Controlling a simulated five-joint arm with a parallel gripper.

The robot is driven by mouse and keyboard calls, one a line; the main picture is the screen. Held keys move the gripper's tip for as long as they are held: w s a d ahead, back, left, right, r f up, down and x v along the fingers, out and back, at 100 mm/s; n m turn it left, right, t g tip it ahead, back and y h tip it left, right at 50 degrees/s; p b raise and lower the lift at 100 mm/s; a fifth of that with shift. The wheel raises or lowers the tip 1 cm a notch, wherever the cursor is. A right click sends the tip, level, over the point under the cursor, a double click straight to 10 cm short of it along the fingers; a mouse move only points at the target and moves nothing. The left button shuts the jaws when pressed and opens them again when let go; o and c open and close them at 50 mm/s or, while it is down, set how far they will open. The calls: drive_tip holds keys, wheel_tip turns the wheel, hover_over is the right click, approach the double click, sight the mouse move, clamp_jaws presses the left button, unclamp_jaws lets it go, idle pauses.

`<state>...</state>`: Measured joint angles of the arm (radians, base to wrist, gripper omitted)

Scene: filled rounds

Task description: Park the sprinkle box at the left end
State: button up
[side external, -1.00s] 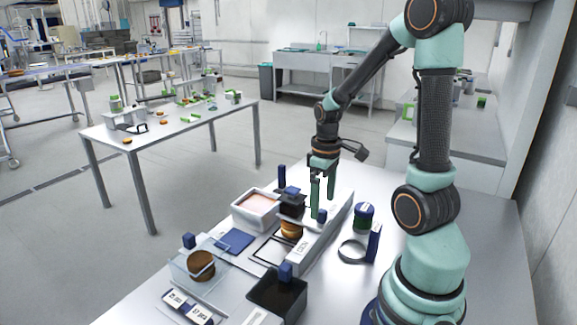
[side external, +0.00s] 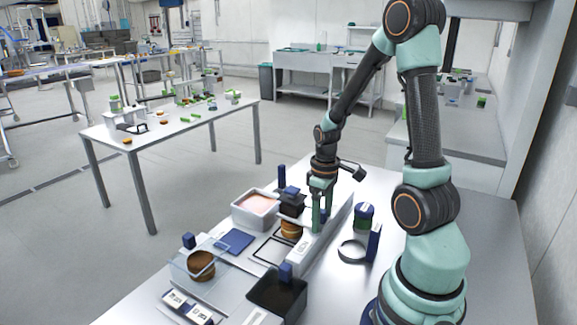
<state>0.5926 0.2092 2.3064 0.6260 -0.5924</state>
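A small dark box with a blue top (side external: 291,203) stands above a brown round (side external: 291,229), left of a long pale rail (side external: 307,247); I take it as the sprinkle box, though its contents do not show. My gripper (side external: 322,228) points down over the rail, just right of the dark box, its two teal fingers low. A small blue knob seen there earlier is now mostly hidden by the fingers. A narrow gap shows between the fingers; whether they touch the knob is not clear.
A white tub with pink filling (side external: 256,208) stands left of the dark box. In front are a clear-walled holder with a brown round (side external: 201,265) and an open black box (side external: 277,296). A blue-lidded jar (side external: 364,216) and a ring (side external: 352,251) lie right of the rail.

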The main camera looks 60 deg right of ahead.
sight(346, 194)
idle(0.4)
drive_tip(key=shift+d, duration=8.8)
drive_tip(key=o, duration=0.9)
drive_tip(key=shift+r, duration=0.1)
wheel_tip(346, 194, up, 7)
drive_tip(key=shift+a, duration=0.1)
